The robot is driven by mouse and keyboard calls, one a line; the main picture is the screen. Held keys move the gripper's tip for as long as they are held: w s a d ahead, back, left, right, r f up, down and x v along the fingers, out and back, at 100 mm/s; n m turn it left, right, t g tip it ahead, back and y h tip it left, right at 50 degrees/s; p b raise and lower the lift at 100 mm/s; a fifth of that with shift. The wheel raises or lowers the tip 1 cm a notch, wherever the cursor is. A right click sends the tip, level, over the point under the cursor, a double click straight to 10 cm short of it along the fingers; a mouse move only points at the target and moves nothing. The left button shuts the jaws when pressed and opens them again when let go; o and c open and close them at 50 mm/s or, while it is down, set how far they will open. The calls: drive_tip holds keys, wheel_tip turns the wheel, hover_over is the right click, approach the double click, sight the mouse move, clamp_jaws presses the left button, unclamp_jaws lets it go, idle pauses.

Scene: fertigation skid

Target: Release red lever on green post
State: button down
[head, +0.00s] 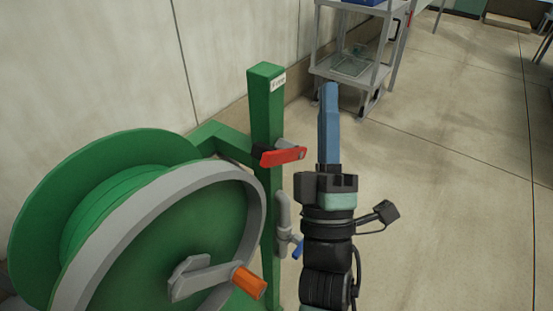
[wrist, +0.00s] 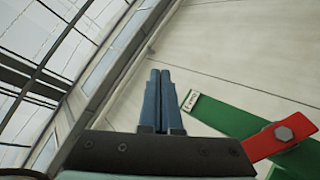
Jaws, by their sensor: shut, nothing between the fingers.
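The red lever (head: 284,156) is mounted by a pivot on the green post (head: 265,110) and sticks out to the right, close to level, in the head view. In the wrist view the red lever (wrist: 270,143) shows at the lower right with a grey bolt head on it, in front of the green post (wrist: 230,125). My gripper (head: 329,92) is to the right of the post in the head view, its blue fingers pointing up. In the wrist view the fingers (wrist: 158,78) are together with nothing between them, left of the lever and apart from it.
A large green reel (head: 110,210) with an orange-handled crank (head: 248,281) stands left of the post. A grey pipe with a blue-handled valve (head: 297,248) is below the lever. A grey metal cart (head: 365,75) stands behind. The floor at right is clear.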

drive_tip(key=s+a+f+n+g+y+p, duration=0.2)
drive_tip(key=s+f+n+y, duration=0.4)
drive_tip(key=f+n, duration=0.3)
drive_tip(key=s+a+f+n+g+y+p, duration=0.2)
drive_tip(key=s+f+n+y, duration=0.4)
drive_tip(key=f+n, duration=0.3)
wheel_tip(320, 180, down, 2)
drive_tip(key=shift+s+f+g+p, duration=0.25)
drive_tip(key=shift+s+g+p, duration=0.05)
drive_tip(key=shift+g+p, duration=0.25)
drive_tip(key=p, duration=0.3)
approach(278, 152)
drive_tip(key=shift+w+a+r, duration=0.3)
drive_tip(key=shift+w+a, duration=0.35)
drive_tip(key=shift+w+a+r, duration=0.3)
drive_tip(key=shift+w+a, duration=0.35)
drive_tip(key=shift+w, duration=0.05)
drive_tip(key=shift+w+a+r, duration=0.3)
drive_tip(key=shift+w+a, duration=0.35)
drive_tip(key=shift+r+p, duration=0.15)
drive_tip(key=shift+p, duration=0.2)
